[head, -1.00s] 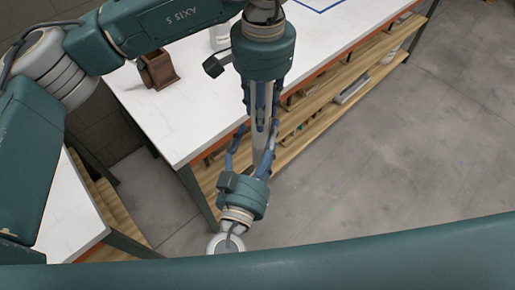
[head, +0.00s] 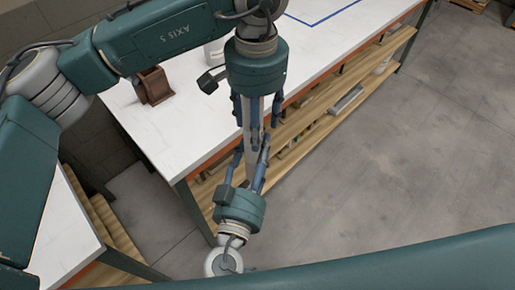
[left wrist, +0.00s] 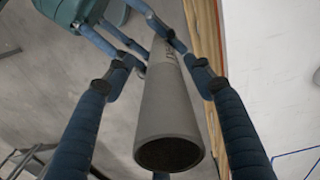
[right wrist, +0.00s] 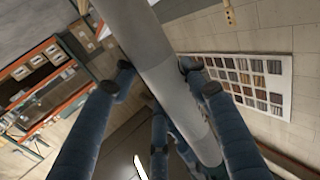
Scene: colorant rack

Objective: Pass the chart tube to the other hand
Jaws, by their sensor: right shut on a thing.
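The chart tube (head: 249,165) is a grey, roughly upright cylinder between my two grippers in the head view. My left gripper (head: 256,118) is above, pointing down, open with its fingers spread around the tube's upper part. In the left wrist view the tube's dark open end (left wrist: 168,153) faces the camera, with a gap to the left finger. My right gripper (head: 252,153) is below, pointing up, shut on the tube's lower part. In the right wrist view the tube (right wrist: 160,65) runs diagonally between the right fingers. Fingers hide parts of the tube.
A white-topped workbench (head: 165,125) with wooden lower shelves (head: 300,128) stands just behind the grippers. A brown holder (head: 153,86) and a white container (head: 215,50) stand on it. Another white bench (head: 60,225) is at lower left. Open concrete floor lies to the right.

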